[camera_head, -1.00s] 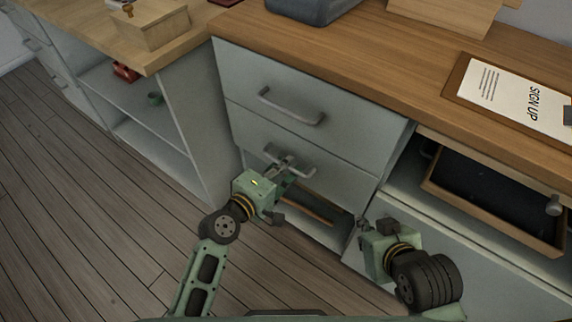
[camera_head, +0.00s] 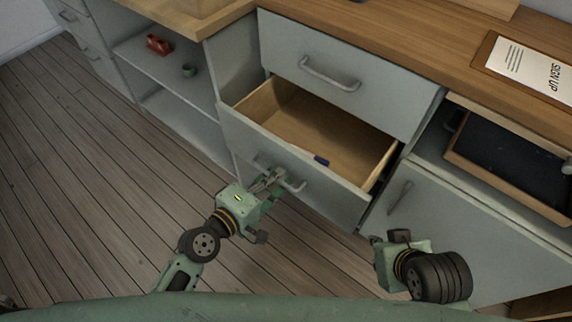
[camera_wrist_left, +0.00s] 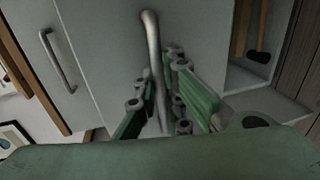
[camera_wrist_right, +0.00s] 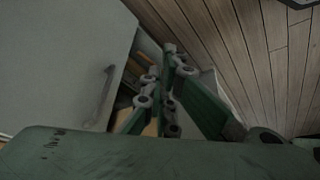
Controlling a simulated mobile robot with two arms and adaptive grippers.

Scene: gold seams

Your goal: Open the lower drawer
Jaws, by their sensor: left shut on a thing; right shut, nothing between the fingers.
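The lower drawer (camera_head: 335,197) is pulled well out of the grey cabinet, so its wooden inside shows. A small dark blue object (camera_head: 321,160) lies in it near the front. My left gripper (camera_head: 272,176) is shut on the metal bar handle (camera_head: 294,186) of this drawer. In the left wrist view the handle (camera_wrist_left: 151,45) runs between the fingers (camera_wrist_left: 158,103). My right gripper (camera_head: 388,243) is shut and empty, low in front of the cabinet door to the right. Its fingers also show in the right wrist view (camera_wrist_right: 163,80).
The closed upper drawer (camera_head: 300,58) is directly above. An open shelf (camera_head: 165,62) holds a red item and a green cup. Floor is free at left.

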